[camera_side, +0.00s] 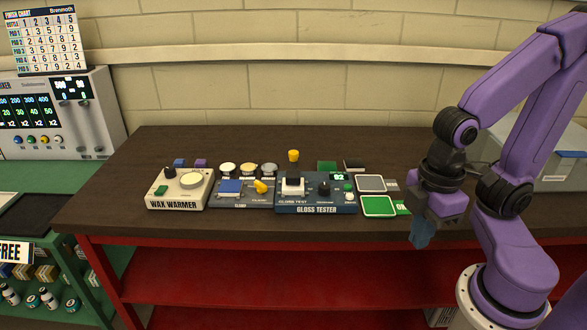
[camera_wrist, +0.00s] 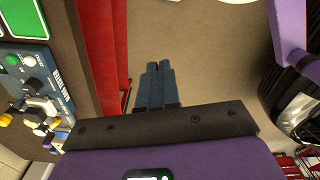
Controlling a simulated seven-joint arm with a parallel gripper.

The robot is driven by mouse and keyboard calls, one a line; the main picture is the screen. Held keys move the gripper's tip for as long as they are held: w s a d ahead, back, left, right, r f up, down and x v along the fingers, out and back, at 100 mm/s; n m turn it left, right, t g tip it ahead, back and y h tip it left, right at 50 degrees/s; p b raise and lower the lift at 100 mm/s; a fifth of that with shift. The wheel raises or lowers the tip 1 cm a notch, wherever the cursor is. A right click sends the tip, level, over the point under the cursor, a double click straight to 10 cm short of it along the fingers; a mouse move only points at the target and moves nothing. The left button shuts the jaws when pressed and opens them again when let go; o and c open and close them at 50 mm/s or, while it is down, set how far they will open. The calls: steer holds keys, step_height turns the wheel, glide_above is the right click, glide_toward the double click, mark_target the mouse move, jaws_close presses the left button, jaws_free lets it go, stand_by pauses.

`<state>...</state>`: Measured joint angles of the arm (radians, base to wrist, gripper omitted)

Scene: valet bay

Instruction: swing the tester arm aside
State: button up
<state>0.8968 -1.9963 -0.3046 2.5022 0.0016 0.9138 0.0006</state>
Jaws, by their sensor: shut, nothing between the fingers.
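The gloss tester (camera_side: 317,208) is a dark blue box on the brown bench, with its name on the front. A white block (camera_side: 293,187) stands on its top left, and a yellow knob (camera_side: 293,156) shows just behind it. I cannot tell clearly which part is the tester arm. A black dial and a small green display sit on its right side. The tester also shows tilted at the left of the wrist view (camera_wrist: 38,80). My gripper (camera_side: 421,238) is shut and empty, pointing down past the bench's front edge, right of the tester and apart from it.
The wax warmer (camera_side: 178,203) stands left of the tester. A lit green-framed pad (camera_side: 378,206) and a grey-framed pad (camera_side: 370,184) lie to its right. The red shelf (camera_side: 250,278) is below the bench. Bare bench top (camera_side: 200,145) lies behind.

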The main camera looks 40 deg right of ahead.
steer(key=o, duration=0.5)
steer(key=shift+w+a, duration=0.1)
steer(key=shift+w, duration=0.05)
steer(key=o, duration=0.4)
steer(key=w+a+r+m, duration=0.1)
steer(key=w, duration=0.3)
steer(key=w+a+r+m, duration=0.1)
steer(key=w+a+r, duration=0.1)
steer(key=w, duration=0.2)
steer(key=w+a+r+m, duration=0.1)
steer(key=w+a+r, duration=0.1)
steer(key=w, duration=0.1)
steer(key=shift+w+r, duration=0.1)
steer(key=shift+w, duration=0.3)
step_height(320, 180, up, 6)
steer(key=m, duration=1)
glide_above(293, 152)
step_height(293, 152, down, 16)
steer(key=shift+f, duration=0.2)
jaws_close()
